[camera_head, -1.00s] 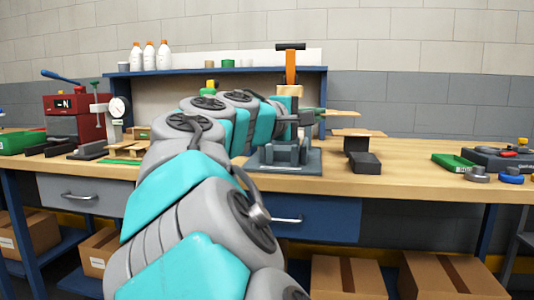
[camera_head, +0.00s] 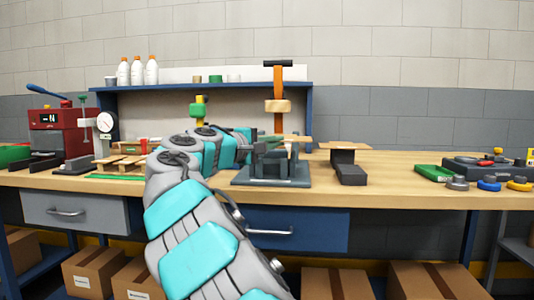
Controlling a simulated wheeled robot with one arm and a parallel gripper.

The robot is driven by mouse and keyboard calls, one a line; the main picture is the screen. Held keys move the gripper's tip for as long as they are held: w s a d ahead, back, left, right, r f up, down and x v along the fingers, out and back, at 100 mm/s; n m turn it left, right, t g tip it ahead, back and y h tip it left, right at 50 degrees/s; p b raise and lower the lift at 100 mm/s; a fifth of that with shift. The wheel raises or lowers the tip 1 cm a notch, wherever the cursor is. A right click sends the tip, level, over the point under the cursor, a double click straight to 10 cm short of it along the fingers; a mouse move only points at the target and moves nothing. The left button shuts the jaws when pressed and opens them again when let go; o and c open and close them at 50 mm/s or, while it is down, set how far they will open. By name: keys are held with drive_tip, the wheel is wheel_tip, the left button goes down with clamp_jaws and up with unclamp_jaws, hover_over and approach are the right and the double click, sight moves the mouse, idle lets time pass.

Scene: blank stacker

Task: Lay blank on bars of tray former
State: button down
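The tray former (camera_head: 272,181) stands mid-bench, a dark grey base with upright bars, an orange post with a black handle and a wooden block above. My gripper (camera_head: 270,147) is over the former's base, below the wooden block, and partly hidden by my arm. It appears shut on the left part of a thin tan blank (camera_head: 296,138). The blank is about level, low over the bars; I cannot tell whether it touches them. A second tan blank (camera_head: 345,146) lies on the dark stacker (camera_head: 350,172) to the right, apart from the former.
A red machine (camera_head: 60,130) and a dial gauge (camera_head: 105,122) stand at the left, beside wooden pallets (camera_head: 122,162). A blue shelf (camera_head: 220,86) holds white bottles at the back. A green box (camera_head: 434,172) lies at the right. The bench between stacker and green box is clear.

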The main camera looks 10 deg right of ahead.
drive_tip(key=shift+w+a+f+p, duration=0.1)
drive_tip(key=shift+w+a+p, duration=0.1)
drive_tip(key=shift+w, duration=0.6)
drive_tip(key=shift+w+a+f+p, duration=0.1)
drive_tip(key=shift+w+a, duration=0.05)
drive_tip(key=shift+w, duration=0.7)
drive_tip(key=shift+w+a+p, duration=0.15)
drive_tip(key=shift+w+a, duration=0.05)
drive_tip(key=shift+w, duration=0.6)
drive_tip(key=shift+f+b, duration=0.4)
drive_tip(key=shift+f, duration=1.35)
drive_tip(key=shift+f, duration=0.1)
drive_tip(key=shift+f+b, duration=0.3)
drive_tip(key=shift+f, duration=0.2)
drive_tip(key=c, duration=1.1)
unclamp_jaws()
drive_tip(key=shift+o, duration=0.2)
